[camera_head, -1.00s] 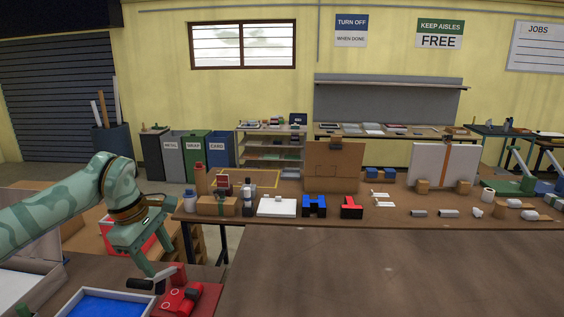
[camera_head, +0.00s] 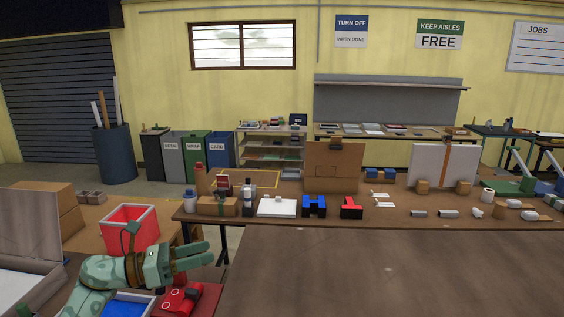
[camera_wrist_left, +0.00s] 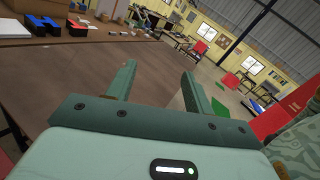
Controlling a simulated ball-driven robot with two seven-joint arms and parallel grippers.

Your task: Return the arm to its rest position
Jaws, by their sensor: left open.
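My left arm comes in low at the left of the head view. The gripper is above and right of a blue-lined tray (camera_head: 128,306) and above a red device (camera_head: 182,298), touching neither as far as I can see. My right gripper is not in view.
A red bin (camera_head: 131,228) stands behind the left arm. The brown table (camera_head: 390,270) is clear in front.

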